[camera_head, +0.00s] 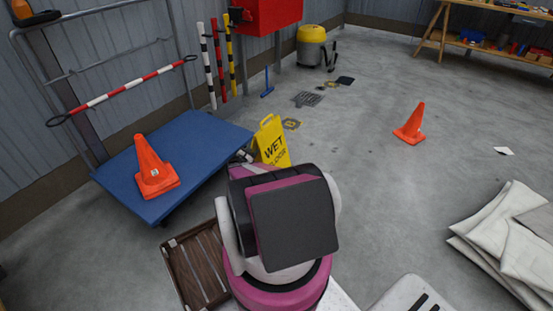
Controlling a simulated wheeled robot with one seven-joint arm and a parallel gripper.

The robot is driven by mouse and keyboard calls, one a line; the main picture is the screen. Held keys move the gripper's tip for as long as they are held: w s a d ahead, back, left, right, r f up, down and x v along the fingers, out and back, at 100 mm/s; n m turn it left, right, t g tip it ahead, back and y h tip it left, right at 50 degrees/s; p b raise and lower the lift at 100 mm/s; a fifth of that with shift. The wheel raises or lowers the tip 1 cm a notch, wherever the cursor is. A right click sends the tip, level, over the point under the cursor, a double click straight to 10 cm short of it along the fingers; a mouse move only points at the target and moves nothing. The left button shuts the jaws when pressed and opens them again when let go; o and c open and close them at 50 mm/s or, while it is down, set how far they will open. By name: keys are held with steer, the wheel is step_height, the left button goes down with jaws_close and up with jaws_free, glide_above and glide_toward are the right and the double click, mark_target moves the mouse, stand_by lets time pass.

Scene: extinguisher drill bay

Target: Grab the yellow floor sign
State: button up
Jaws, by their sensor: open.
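The yellow floor sign (272,141) stands upright on the concrete floor near the middle of the view. Its black lettering begins with "WET"; its lower part is partly hidden by my arm. My gripper (243,156) shows as a small dark shape just left of the sign, between it and the blue cart. It is open, and most of it is hidden behind my pink and white arm. Whether it touches the sign cannot be seen.
A blue flatbed cart (205,137) with an orange cone (153,168) stands close left of the sign. A brown slatted crate (191,262) lies in front. Another cone (410,124) and folded white sheets (510,240) are at right.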

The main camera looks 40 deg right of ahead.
steer(key=shift+w+d, duration=0.3)
steer(key=shift+d, duration=0.2)
jaws_close()
steer(key=shift+s, duration=0.1)
stand_by(1.0)
